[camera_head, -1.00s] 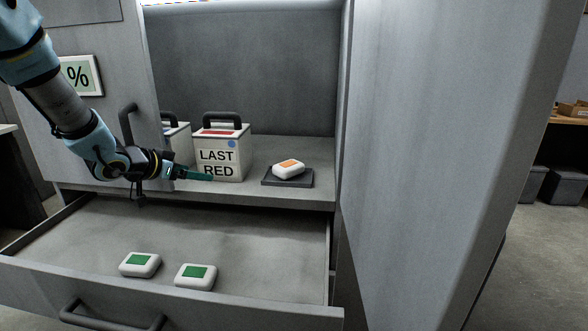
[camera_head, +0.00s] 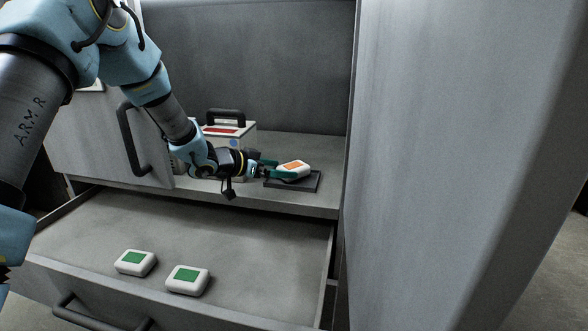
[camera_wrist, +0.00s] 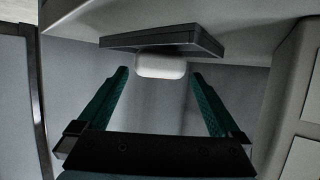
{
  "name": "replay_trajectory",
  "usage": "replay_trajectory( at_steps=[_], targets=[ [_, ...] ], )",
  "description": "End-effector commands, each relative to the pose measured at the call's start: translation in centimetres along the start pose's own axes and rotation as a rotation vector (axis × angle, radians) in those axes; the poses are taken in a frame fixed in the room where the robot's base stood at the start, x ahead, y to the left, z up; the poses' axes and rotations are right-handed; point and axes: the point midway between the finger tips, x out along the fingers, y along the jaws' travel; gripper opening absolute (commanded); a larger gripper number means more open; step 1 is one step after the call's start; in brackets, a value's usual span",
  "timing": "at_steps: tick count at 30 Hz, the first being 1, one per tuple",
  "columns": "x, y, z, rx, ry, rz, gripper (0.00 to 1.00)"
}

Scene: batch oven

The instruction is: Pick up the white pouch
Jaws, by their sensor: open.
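A white pouch with an orange label (camera_head: 294,167) rests on a dark flat pad (camera_head: 310,184) on the shelf. My gripper (camera_head: 277,169) is open, with its green fingers at the pouch's left end. In the wrist view, the pouch (camera_wrist: 161,66) shows beyond and between the open fingertips (camera_wrist: 160,76), with the pad (camera_wrist: 165,38) against it. The fingers do not appear closed on it. Two more white pouches, with green labels, lie in the open drawer: one on the left (camera_head: 135,262) and one on the right (camera_head: 187,280).
A white box with a black handle (camera_head: 235,127) stands behind my gripper, partly hidden by my arm. The open drawer (camera_head: 230,232) lies below the shelf (camera_head: 322,202). A large grey panel (camera_head: 440,150) bounds the right side. A grey door with a dark handle (camera_head: 130,140) is on the left.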

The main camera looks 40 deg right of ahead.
Motion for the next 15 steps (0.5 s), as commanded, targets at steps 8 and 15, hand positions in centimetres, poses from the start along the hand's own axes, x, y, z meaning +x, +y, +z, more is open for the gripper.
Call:
replay_trajectory(
  at_steps=[8, 15],
  targets=[
    [3.2, 0.2, -1.0, 0.002, -0.002, 0.002, 1.00],
    [5.3, 0.1, -0.6, 0.001, 0.000, -0.001, 1.00]
  ],
)
